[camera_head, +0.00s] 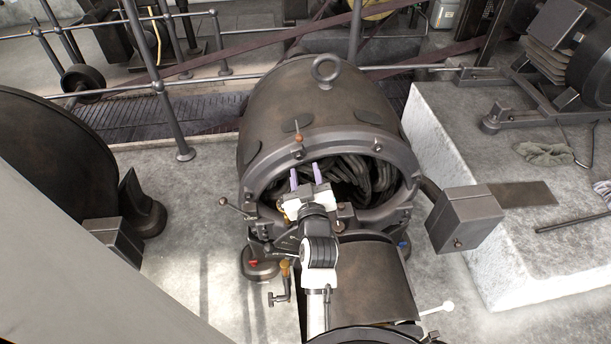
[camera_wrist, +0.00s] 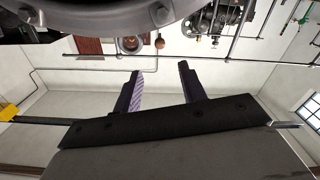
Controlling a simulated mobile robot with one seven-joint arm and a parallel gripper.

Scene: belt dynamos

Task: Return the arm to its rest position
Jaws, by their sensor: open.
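My gripper (camera_head: 305,177) is open and empty at the front mouth of the large dark dynamo (camera_head: 320,105). Its two purple fingers stand apart, pointing toward the upper rim of the opening. In the wrist view the fingers of my gripper (camera_wrist: 160,85) also show apart, with nothing between them. The dark coiled windings (camera_head: 365,178) lie inside the opening, behind and right of the fingers. I cannot tell whether the fingers touch the rim. My arm reaches up from the bottom middle of the head view.
A small lever with a red-brown knob (camera_head: 298,138) stands on the rim near the fingers. A metal box (camera_head: 464,218) juts out right of the dynamo. A pale stone block (camera_head: 485,165) stands at right with a grey cloth (camera_head: 543,153). Some floor at left is clear.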

